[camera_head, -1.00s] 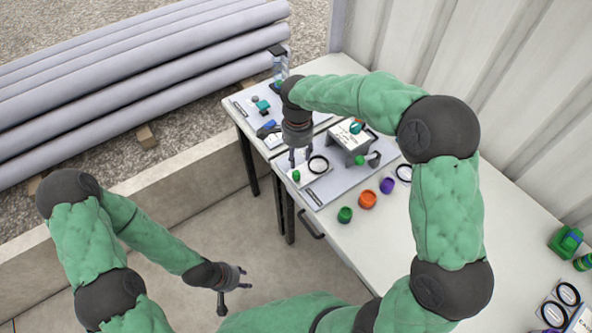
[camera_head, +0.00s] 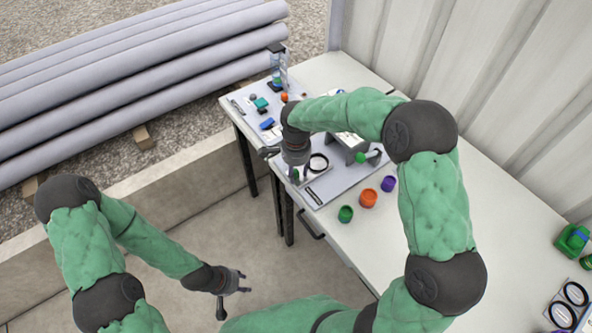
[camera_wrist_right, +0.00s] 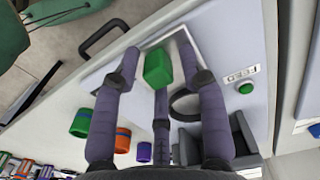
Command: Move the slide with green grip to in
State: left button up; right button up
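The slide's green grip (camera_wrist_right: 158,68) is a small green block standing on a pale plate (camera_wrist_right: 180,40) in the right wrist view. My right gripper (camera_head: 297,178) is above the plate at the front edge of the grey board. Its fingers are spread around the grip in the wrist view, with gaps showing at the sides, so it looks open. Whether any finger touches the grip cannot be told. In the head view the gripper mostly hides the grip. My left gripper (camera_head: 236,291) is open and empty, away from the table.
A black ring (camera_head: 318,163) lies beside the grip. Green (camera_head: 345,214), orange (camera_head: 368,198) and purple (camera_head: 388,184) cups stand on the table. A label reading FEED (camera_wrist_right: 241,74) and a drawer handle (camera_wrist_right: 104,38) also show.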

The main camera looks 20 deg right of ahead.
aim_at(325, 157)
grip_shut()
jog(key=w+d, duration=0.1)
jog(key=d, duration=0.2)
jog(key=w+d+p, duration=0.1)
jog(key=d, duration=0.2)
jog(key=w+d, duration=0.2)
jog(key=d, duration=0.2)
jog(key=shift+d+r+p, duration=0.1)
jog(key=shift+r+p, duration=0.05)
jog(key=shift+p, duration=0.25)
jog(key=shift+w+d+r, duration=0.1)
jog(key=shift+d, duration=0.15)
jog(key=shift+o, duration=0.2)
grip_release()
jog(key=shift+d, duration=0.1)
jog(key=shift+o, duration=1.2)
jog(key=shift+w, duration=0.1)
jog(key=shift+d, duration=0.15)
